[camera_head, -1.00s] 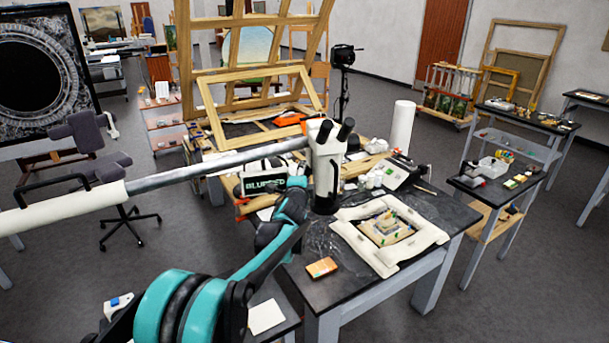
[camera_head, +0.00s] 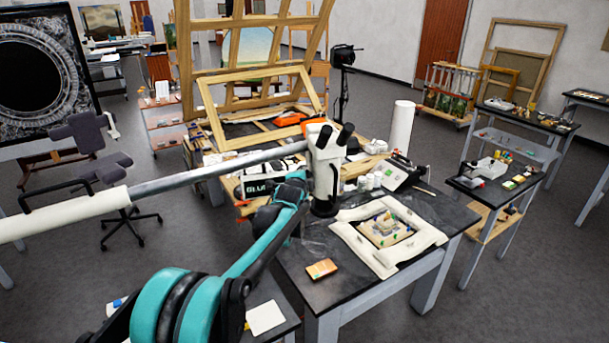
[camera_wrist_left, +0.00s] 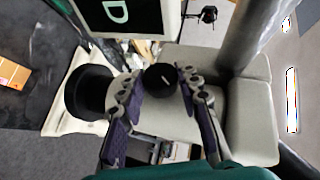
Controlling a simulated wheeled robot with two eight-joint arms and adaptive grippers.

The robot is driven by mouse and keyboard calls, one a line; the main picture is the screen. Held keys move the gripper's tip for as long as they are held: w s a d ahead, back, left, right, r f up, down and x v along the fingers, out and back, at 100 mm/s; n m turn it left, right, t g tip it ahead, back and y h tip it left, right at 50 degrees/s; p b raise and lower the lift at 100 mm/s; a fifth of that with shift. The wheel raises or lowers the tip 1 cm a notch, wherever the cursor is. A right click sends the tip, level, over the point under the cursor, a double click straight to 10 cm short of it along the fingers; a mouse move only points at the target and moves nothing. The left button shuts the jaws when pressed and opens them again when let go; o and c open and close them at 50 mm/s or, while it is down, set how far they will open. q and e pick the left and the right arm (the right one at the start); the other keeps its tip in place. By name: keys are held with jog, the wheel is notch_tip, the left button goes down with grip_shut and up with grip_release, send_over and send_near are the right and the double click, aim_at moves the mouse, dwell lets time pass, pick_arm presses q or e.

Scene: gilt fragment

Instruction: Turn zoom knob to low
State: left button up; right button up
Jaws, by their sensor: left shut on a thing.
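The white microscope head (camera_head: 325,172) with black eyepieces hangs on a long boom arm above the dark table. It fills much of the left wrist view as a pale body (camera_wrist_left: 248,95). The black round zoom knob (camera_wrist_left: 161,80) faces the left wrist camera, its white pointer line slanting up to the right. My left gripper (camera_wrist_left: 158,84) is shut on the knob, with a finger on each side of it. In the head view, my left gripper's end (camera_head: 298,182) is at the microscope's left side, and the knob is hidden there. My right gripper is not in view.
A screen (camera_head: 257,187) stands behind my wrist, its text partly covered. The boom (camera_head: 215,172) crosses above my arm.

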pick_arm(q)
jog(key=g+p, duration=0.2)
jog(key=shift+w+a+r+n+g+p, duration=0.1)
jog(key=shift+w+r+n+g+p, duration=0.05)
jog(key=shift+r+n+g+p, duration=0.2)
jog(key=shift+f+n+g+h+p, duration=0.1)
jog(key=shift+n+g+h+p, duration=0.2)
jog(key=shift+g+p, duration=0.3)
jog(key=o, duration=1.2)
jog(key=shift+c, duration=0.2)
jog(key=v, duration=1.2)
jog(key=shift+w+a, duration=0.1)
jog(key=shift+a, duration=0.05)
